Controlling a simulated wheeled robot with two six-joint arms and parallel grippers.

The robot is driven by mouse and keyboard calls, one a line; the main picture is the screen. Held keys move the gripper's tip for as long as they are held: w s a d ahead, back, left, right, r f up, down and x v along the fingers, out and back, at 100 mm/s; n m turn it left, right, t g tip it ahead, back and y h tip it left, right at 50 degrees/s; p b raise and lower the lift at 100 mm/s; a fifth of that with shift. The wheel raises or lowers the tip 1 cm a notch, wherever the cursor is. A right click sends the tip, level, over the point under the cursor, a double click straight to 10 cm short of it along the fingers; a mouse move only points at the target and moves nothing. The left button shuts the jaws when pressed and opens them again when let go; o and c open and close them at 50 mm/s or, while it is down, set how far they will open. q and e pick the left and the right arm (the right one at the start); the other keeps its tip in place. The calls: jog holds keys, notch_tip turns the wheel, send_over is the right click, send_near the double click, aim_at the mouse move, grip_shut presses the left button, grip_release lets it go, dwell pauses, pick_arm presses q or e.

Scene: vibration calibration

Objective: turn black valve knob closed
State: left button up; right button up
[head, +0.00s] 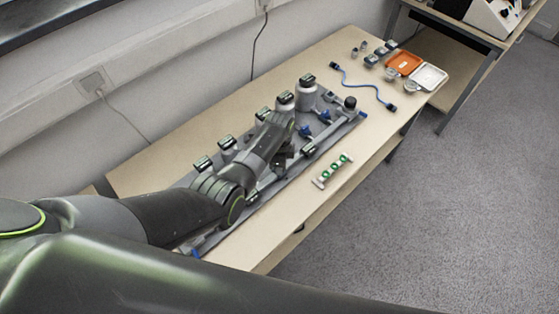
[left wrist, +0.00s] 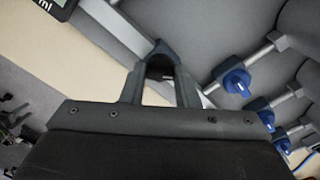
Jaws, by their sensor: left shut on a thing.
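My left gripper (head: 284,160) is over the grey rig (head: 350,124) on the table, beside a pipe along its front side. In the left wrist view the fingers (left wrist: 160,82) are shut on a black valve knob (left wrist: 160,50), which sits at a grey pipe. The fingers hide part of the knob, and its turn angle cannot be told. In the head view my arm hides most of this spot. My right gripper is not in view.
Blue valve handles (left wrist: 237,80) stand beside the gripper. A green-ringed rack (head: 333,170), blue cable (head: 362,86) and orange tray (head: 403,62) lie on the table (head: 285,222).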

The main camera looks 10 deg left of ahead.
pick_arm(q)
jog(key=n+p, duration=0.1)
jog(key=n, duration=0.3)
jog(key=shift+n, duration=0.3)
jog(key=n+p, duration=0.1)
jog(key=n, duration=0.4)
dwell(0.3)
jog(key=o, duration=1)
